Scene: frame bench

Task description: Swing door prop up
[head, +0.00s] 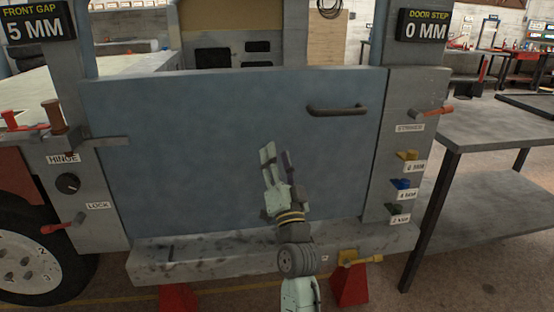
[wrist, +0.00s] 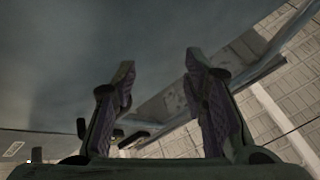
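The blue-grey door (head: 210,150) stands in its frame, with a dark handle (head: 337,110) at its upper right. A yellow fitting with a short arm (head: 360,259) sits at the lower right, under the sill; it may be the door prop, and its arm lies about level, pointing right. My gripper (head: 270,152) is in front of the middle of the door, pointing up, above and left of the yellow fitting. In the wrist view my gripper's fingers (wrist: 160,95) are apart with nothing held between them. I cannot tell whether they touch the door.
The sill (head: 200,262) runs below the door, with red stands (head: 178,298) beneath. The right post carries an orange lever (head: 432,112) and several coloured shims; the left post has a knob (head: 68,183) and a red lock lever (head: 66,224). A grey table (head: 480,135) stands at right.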

